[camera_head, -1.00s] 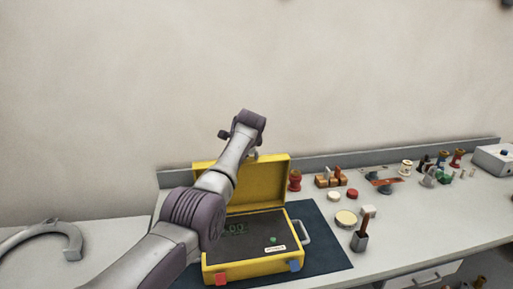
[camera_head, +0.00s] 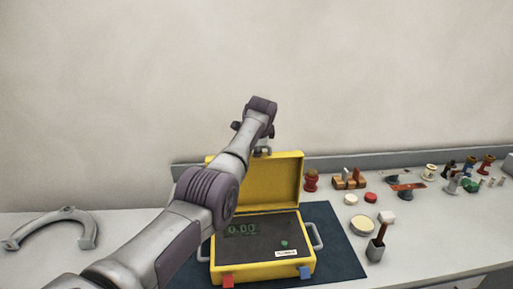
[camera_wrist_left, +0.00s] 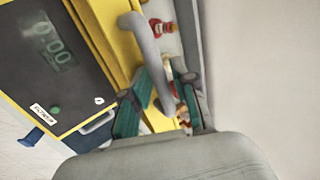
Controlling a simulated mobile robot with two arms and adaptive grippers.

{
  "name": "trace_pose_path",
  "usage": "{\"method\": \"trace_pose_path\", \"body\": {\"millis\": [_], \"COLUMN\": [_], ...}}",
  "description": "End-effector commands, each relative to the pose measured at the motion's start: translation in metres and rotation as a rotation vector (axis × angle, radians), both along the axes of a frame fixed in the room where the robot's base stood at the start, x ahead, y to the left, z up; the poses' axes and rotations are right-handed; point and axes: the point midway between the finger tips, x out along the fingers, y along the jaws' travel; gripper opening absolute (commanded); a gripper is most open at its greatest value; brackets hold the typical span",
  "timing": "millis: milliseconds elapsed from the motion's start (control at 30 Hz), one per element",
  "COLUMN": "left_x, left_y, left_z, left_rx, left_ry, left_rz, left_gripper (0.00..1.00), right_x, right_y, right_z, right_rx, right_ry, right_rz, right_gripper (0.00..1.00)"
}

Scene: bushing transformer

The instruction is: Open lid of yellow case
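The yellow case (camera_head: 212,265) stands on a dark mat with its lid (camera_head: 285,180) raised, standing about upright at the back. Inside is a dark panel (camera_head: 265,240) with a green digital readout. My left arm reaches over the case from the left. My left gripper (camera_wrist_left: 160,95) is at the lid's top edge in the wrist view. Its two teal fingers are apart, either side of the lid's grey handle (camera_wrist_left: 143,40), with a visible gap. In the head view the fingers are mostly hidden behind the wrist. My right gripper is not in view.
The dark mat (camera_head: 340,250) lies on a grey counter against the wall. Several small parts stand to the right, among them a red piece (camera_head: 311,181), a cream disc (camera_head: 362,225) and a wooden-handled tool (camera_head: 376,245). A grey curved piece (camera_head: 55,220) lies at the left.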

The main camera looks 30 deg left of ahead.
Motion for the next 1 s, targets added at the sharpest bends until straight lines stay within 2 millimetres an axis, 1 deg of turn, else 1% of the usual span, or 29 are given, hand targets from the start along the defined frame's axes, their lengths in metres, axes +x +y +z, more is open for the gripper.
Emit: {"method": "trace_pose_path", "body": {"millis": [33,367,567,733,800,1000], "left_x": [0.0,0.0,-0.004,-0.015,-0.021,-0.041], "left_y": [-0.001,0.0,-0.003,-0.01,-0.015,-0.029], "left_z": [-0.002,0.0,0.01,0.028,0.043,0.077], "left_rx": [-0.003,0.0,0.002,0.003,0.003,0.0], "left_ry": [0.003,0.0,-0.003,-0.004,-0.007,-0.005], "left_rz": [-0.001,-0.001,0.0,-0.001,-0.001,-0.002], "left_gripper": [0.39,0.39,0.39,0.39,0.39,0.39], "right_x": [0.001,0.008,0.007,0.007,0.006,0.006], "right_y": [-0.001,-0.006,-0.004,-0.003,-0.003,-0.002], "right_z": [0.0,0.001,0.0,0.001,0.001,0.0], "right_rx": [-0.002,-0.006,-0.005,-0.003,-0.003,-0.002], "right_ry": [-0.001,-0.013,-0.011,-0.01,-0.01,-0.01], "right_rz": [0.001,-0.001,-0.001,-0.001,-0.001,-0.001], "right_gripper": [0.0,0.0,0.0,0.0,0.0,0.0]}}
